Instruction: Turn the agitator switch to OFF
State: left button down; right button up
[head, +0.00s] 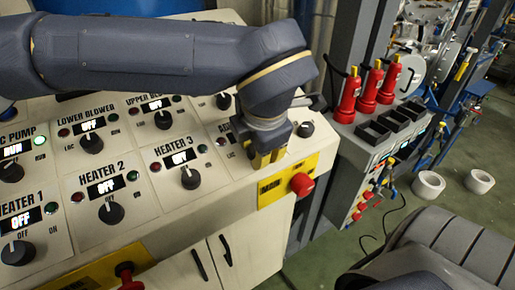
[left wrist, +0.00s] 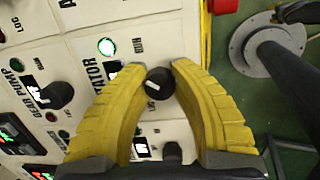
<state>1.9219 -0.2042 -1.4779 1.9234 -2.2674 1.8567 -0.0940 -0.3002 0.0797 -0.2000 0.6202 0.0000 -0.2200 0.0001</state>
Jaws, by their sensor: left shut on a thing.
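The agitator switch (left wrist: 159,84) is a round black knob with a white pointer mark, seen in the left wrist view on the pale panel. Its label (left wrist: 97,72) is partly covered, with "ITATOR" readable. A bright green lamp (left wrist: 106,47) is lit near the label, by the word RUN. My left gripper (left wrist: 158,72) has its two yellow fingers on either side of the knob, shut on it. In the head view my left gripper (head: 266,158) is down at the panel's right part and hides the knob. My right gripper is not in view.
A red button (head: 302,184) sits on a yellow plate at the panel's front edge. Red bottles (head: 348,97) stand on the unit to the right.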

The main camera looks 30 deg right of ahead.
pick_arm(q)
jog(key=n, duration=0.3)
jog(key=n+t, duration=0.1)
jog(key=n, duration=0.3)
jog(key=shift+w+y, duration=0.1)
jog(key=shift+y, duration=0.2)
dwell(0.4)
jog(key=c, duration=1.1)
grip_release()
jog(key=shift+o, duration=0.2)
jog(key=shift+r, duration=0.1)
jog(key=v, duration=1.2)
